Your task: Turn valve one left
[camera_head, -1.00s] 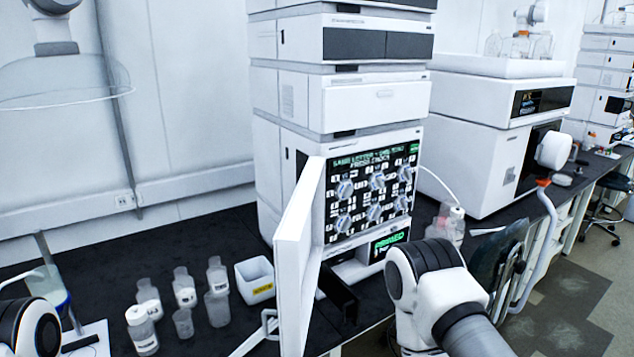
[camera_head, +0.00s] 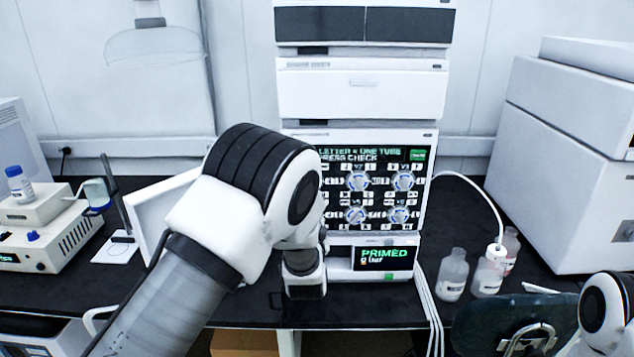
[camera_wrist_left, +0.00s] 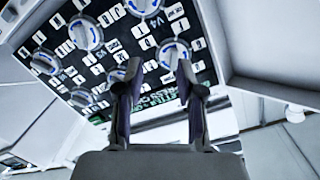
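The valve panel (camera_head: 380,200) has rows of round grey-blue knobs; my left arm hides its left part in the head view. The left wrist view shows the panel upside down. There a knob (camera_wrist_left: 173,50) nearest my fingertips sits in the row by the green screen text, beside the V4 label; it appears to be valve one, though its own label is not readable. My left gripper (camera_wrist_left: 158,70) is open, its fingers apart, just short of this knob, with nothing between them. Contact cannot be told. My right gripper is not in view; only part of my right arm shows.
An open white door (camera_head: 150,212) stands left of the panel, partly behind my arm. A PRIMED display (camera_head: 384,257) sits below the panel. Bottles (camera_head: 453,275) with a tube stand at right. A white instrument (camera_head: 30,225) is at far left.

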